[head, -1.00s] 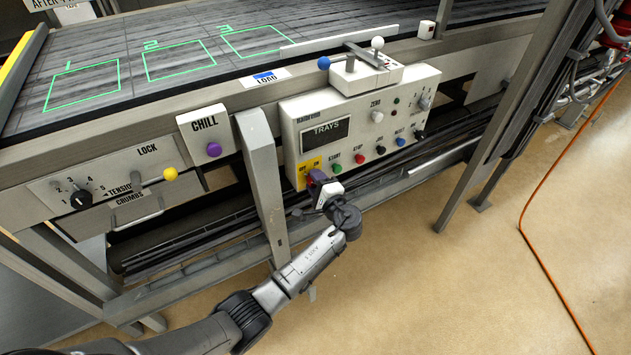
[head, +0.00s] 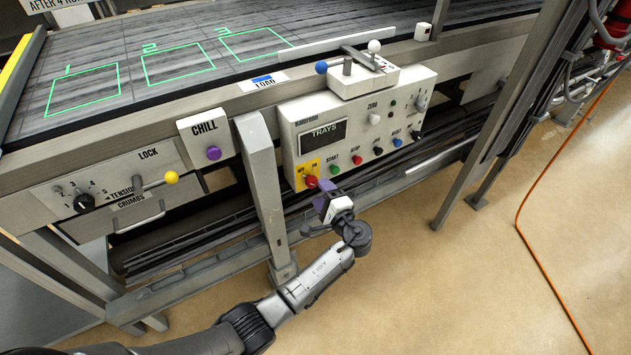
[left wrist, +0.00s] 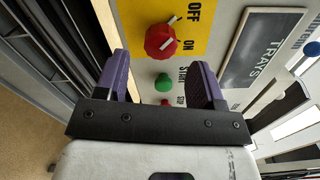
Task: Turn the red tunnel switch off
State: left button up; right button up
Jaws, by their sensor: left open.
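The red switch (head: 311,181) is a round knob on a yellow plate (head: 303,170) at the lower left corner of the control panel. In the left wrist view the red knob (left wrist: 160,42) shows beside the words OFF and ON, with white marks on it; I cannot tell for sure which word it points to. My left gripper (head: 321,203) is open and empty, just below and right of the knob and apart from it. Its purple fingers (left wrist: 160,72) stand wide apart in the left wrist view, with the knob beyond their tips. My right gripper is not in view.
The white panel (head: 345,115) also carries a TRAYS display (head: 322,133), a green START button (head: 333,170), a red STOP button (head: 357,160) and several other knobs. A grey post (head: 262,185) stands just left of the panel. The floor in front is clear.

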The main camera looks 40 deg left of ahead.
pick_arm(q)
jog(key=p+v, duration=0.2)
jog(key=v, duration=0.7)
dwell(0.4)
